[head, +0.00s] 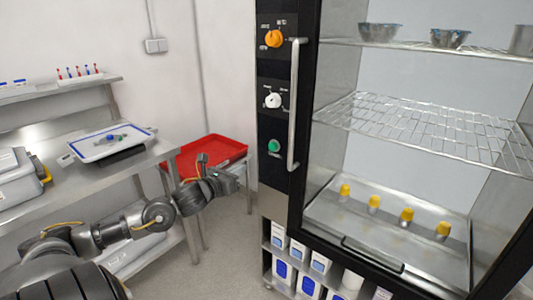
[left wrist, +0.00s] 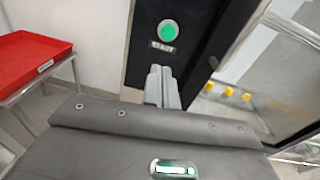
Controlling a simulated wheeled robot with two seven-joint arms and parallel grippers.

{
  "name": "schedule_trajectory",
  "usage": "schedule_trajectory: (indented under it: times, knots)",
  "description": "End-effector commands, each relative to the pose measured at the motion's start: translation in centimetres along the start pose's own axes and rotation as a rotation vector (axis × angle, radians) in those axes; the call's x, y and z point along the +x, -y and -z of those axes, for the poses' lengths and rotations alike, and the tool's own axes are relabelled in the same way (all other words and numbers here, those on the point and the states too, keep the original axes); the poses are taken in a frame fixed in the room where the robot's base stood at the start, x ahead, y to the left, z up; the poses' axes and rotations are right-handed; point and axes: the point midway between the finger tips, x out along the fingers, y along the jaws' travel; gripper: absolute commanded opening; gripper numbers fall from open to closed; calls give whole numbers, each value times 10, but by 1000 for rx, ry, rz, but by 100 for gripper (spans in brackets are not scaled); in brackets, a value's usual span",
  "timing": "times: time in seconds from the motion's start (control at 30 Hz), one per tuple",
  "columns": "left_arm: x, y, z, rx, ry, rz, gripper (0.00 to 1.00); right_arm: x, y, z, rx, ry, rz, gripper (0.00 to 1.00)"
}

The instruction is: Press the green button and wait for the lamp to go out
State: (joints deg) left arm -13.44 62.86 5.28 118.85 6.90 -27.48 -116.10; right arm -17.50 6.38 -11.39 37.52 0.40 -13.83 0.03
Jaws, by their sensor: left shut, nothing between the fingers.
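The green button (head: 274,146) is on the black control panel at the left of the glass-doored cabinet, below two knobs. In the left wrist view the green button (left wrist: 167,30) has a bright green face, with a START label below it. I cannot tell a separate lamp in these views. My left gripper (head: 238,177) is left of the panel and lower than the button. In the left wrist view its fingers (left wrist: 161,72) are together and empty, pointing at the panel just below the label; I see no contact with the button. My right gripper is out of view.
The orange knob (head: 274,39), white knob (head: 273,100) and vertical door handle (head: 294,105) are near the button. Several yellow-capped vials (head: 407,215) stand inside the cabinet. A red tray (head: 226,149) is behind my left gripper. A steel bench (head: 150,155) stands at left.

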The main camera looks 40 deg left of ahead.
Motion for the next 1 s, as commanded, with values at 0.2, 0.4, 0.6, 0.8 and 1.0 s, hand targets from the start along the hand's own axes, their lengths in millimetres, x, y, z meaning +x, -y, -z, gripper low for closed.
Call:
schedule_trajectory:
  times: [0.2, 0.4, 0.6, 0.8, 1.0]
  knots:
    - [-3, 12, -16, 71, 22, 27, 0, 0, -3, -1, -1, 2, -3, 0]
    - [-2, 12, -16, 67, 22, 26, 0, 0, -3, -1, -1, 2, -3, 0]
    - [4, 11, -17, 65, 24, 24, 0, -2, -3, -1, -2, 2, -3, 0]
    - [27, 12, -20, 62, 26, 23, 0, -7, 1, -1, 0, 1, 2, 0]
    - [60, 12, -21, 60, 25, 22, 0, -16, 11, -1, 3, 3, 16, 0]
